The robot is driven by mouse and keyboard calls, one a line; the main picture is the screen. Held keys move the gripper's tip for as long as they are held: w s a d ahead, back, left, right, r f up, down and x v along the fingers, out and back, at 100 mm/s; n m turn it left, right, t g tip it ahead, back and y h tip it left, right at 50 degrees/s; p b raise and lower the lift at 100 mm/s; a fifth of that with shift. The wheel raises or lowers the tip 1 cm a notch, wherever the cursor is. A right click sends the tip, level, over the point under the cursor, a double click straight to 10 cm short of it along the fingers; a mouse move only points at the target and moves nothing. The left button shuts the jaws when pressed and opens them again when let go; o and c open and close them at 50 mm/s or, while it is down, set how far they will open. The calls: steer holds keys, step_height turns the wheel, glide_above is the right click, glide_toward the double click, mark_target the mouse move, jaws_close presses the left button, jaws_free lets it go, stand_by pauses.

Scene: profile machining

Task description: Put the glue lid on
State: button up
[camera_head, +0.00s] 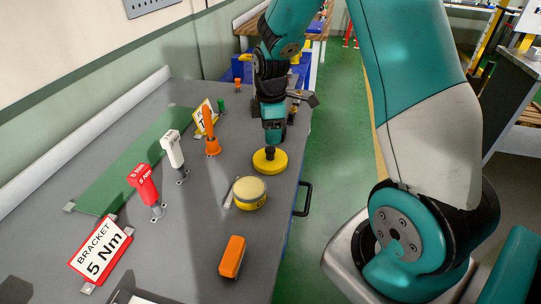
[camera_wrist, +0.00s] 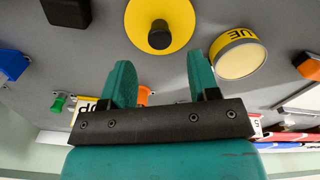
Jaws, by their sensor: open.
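The glue lid (camera_head: 277,166) is a flat yellow disc with a black knob, lying on the grey bench. It also shows in the wrist view (camera_wrist: 176,16), with its knob (camera_wrist: 159,37) lined up with the gap between my fingers. My gripper (camera_wrist: 159,60) is open and empty, its two teal fingers apart. In the head view my gripper (camera_head: 272,140) is right over the lid, close to the knob. The round yellow glue pot (camera_head: 249,198) stands nearer the camera, with a pale open-looking top; it also shows in the wrist view (camera_wrist: 237,60), lettered "UE".
An orange block (camera_head: 232,257) lies near the bench's right edge. Red (camera_head: 145,184), white (camera_head: 173,149) and orange (camera_head: 210,130) tools stand upright to the left. A thin pale stick lies beside the pot. A green strip (camera_head: 125,170) runs along the bench.

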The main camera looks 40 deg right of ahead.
mark_target(270, 149)
steer(key=shift+a+f+p, duration=0.1)
steer(key=shift+f+p, duration=0.75)
steer(key=shift+f, duration=2.75)
steer(key=c, duration=1)
